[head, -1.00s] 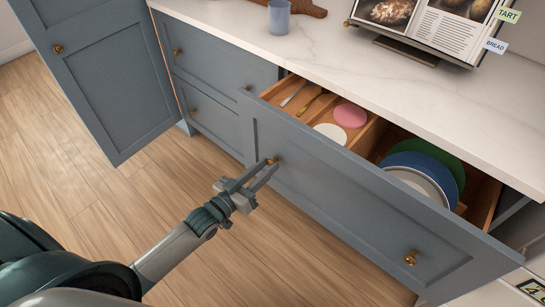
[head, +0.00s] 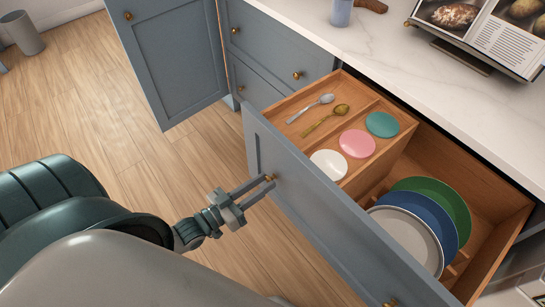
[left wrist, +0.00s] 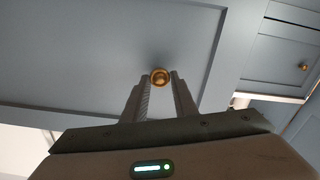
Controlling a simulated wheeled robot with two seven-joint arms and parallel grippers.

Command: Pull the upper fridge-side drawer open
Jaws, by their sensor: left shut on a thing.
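The upper drawer stands far out from the counter, its blue-grey front (head: 317,222) facing me in the head view. Its left brass knob (left wrist: 159,76) sits between my fingers in the left wrist view. My left gripper (head: 263,184) is shut on this knob. A second brass knob (head: 391,303) shows near the bottom edge. The drawer holds a silver spoon (head: 316,104), a gold spoon (head: 327,121), small white, pink and teal dishes (head: 357,144), and green, blue and grey plates (head: 408,236) standing in a rack. My right gripper is not in view.
A cabinet door (head: 172,62) hangs open at the upper left, beside smaller closed drawers (head: 275,45). The pale countertop (head: 390,62) carries a blue cup (head: 341,12) and an open cookbook (head: 480,30). The wooden floor (head: 85,105) left of the drawer is clear.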

